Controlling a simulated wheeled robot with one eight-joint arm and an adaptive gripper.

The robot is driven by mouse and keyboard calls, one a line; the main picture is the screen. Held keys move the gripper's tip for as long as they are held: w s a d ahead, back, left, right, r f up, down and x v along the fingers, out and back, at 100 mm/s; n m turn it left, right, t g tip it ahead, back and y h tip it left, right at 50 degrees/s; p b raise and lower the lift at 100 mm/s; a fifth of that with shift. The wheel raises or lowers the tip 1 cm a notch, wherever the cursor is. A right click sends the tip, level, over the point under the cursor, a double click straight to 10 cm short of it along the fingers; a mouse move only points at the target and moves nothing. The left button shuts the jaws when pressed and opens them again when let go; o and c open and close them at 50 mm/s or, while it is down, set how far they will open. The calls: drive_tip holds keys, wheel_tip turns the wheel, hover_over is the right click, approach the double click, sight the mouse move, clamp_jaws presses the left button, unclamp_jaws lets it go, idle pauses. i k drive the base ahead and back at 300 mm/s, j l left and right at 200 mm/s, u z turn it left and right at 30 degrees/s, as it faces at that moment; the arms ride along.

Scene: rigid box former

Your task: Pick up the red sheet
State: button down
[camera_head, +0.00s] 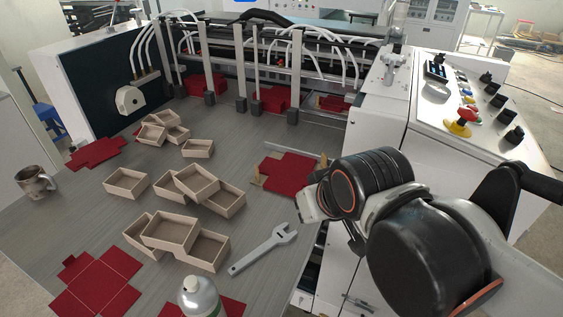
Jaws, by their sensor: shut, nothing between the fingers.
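Several flat red sheets with cross-shaped outlines lie on the grey table. One red sheet (288,176) lies at the right side, just left of my arm. Another red sheet (98,286) is at the front left, a third (96,152) at the back left. A further red sheet (232,307) is at the front edge, partly hidden by a bottle. My gripper (310,204) shows only in part at the end of my arm, near the right-hand sheet; it is shut and empty. Its fingertips are hard to make out.
Several open beige boxes (172,232) cover the middle of the table (80,215). A wrench (264,249), a bottle (199,296) and a metal mug (35,182) also stand or lie there. The machine (245,65) with posts and white hoses closes off the back; a control panel (458,95) is at right.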

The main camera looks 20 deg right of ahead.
sight(100, 286)
drive_tip(key=l+u, duration=0.1)
drive_tip(key=u, duration=0.3)
drive_tip(key=k+u, duration=0.15)
drive_tip(key=u, duration=0.2)
drive_tip(key=k+u, duration=0.1)
drive_tip(key=u, duration=0.3)
drive_tip(key=k+l+u, duration=0.1)
drive_tip(key=u, duration=0.25)
drive_tip(key=j+z, duration=0.1)
drive_tip(key=j, duration=0.3)
drive_tip(key=i+j+z, duration=0.1)
drive_tip(key=j, duration=0.25)
drive_tip(key=i+j+z, duration=0.1)
drive_tip(key=j, duration=0.25)
drive_tip(key=i+j+z, duration=0.1)
drive_tip(key=j, duration=0.3)
drive_tip(key=i+j+z, duration=0.15)
drive_tip(key=i, duration=0.4)
drive_tip(key=i+j+z, duration=0.2)
drive_tip(key=i+j, duration=0.2)
drive_tip(key=i, duration=0.1)
